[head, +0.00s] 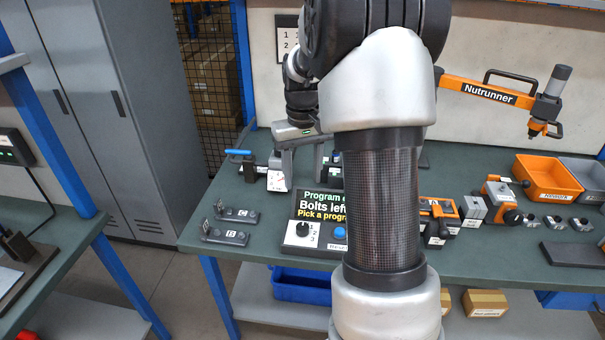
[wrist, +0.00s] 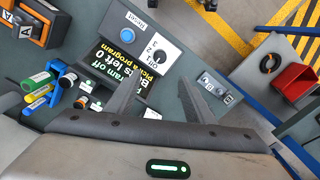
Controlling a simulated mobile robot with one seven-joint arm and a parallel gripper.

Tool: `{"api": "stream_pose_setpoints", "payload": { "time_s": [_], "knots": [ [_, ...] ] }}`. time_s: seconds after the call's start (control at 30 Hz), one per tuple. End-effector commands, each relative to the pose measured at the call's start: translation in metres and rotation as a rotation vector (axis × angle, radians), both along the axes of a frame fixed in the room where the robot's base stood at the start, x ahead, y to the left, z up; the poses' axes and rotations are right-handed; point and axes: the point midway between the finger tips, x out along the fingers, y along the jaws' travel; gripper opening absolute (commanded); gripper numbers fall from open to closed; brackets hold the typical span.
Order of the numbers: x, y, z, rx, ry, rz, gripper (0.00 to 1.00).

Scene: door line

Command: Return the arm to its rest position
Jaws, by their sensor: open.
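My arm rises through the middle of the head view, bends over at the top, and reaches out above the green workbench (head: 460,258). My gripper (head: 303,182) hangs over the bench, behind the program controller (head: 308,232) as seen from the head, with its fingers down. Its two fingers are apart with nothing between them. In the wrist view my gripper (wrist: 160,82) is open above the controller (wrist: 175,62), whose screen reads "Bolts left 0". The fingers hide part of that screen. My arm hides the bench's middle.
An orange nutrunner (head: 486,92) hangs on its arm at the right. Orange (head: 548,178) and grey bins stand at the bench's right end. Small fixtures (head: 236,214) sit at the left. A grey cabinet (head: 105,110) stands behind left. The wrist view shows coloured cylinders (wrist: 42,88) and a red bin (wrist: 298,85).

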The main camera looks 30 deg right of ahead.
Motion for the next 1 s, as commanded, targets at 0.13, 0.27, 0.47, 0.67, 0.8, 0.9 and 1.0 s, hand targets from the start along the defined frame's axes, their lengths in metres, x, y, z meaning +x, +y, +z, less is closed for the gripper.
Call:
{"api": "stream_pose_setpoints", "payload": {
  "time_s": [0.13, 0.27, 0.47, 0.67, 0.8, 0.9, 1.0],
  "knots": [
    [0.000, 0.000, 0.000, 0.000, 0.000, 0.000, 0.48],
    [0.000, 0.000, 0.000, 0.000, 0.000, 0.000, 0.48],
    [-0.007, 0.011, 0.024, -0.010, -0.027, 0.009, 0.48],
    [-0.053, 0.056, 0.108, -0.040, -0.143, 0.038, 0.48],
    [-0.101, 0.088, 0.157, -0.052, -0.239, 0.058, 0.48],
    [-0.138, 0.108, 0.181, -0.052, -0.309, 0.072, 0.48],
    [-0.172, 0.124, 0.195, -0.048, -0.375, 0.085, 0.48]
  ]
}}
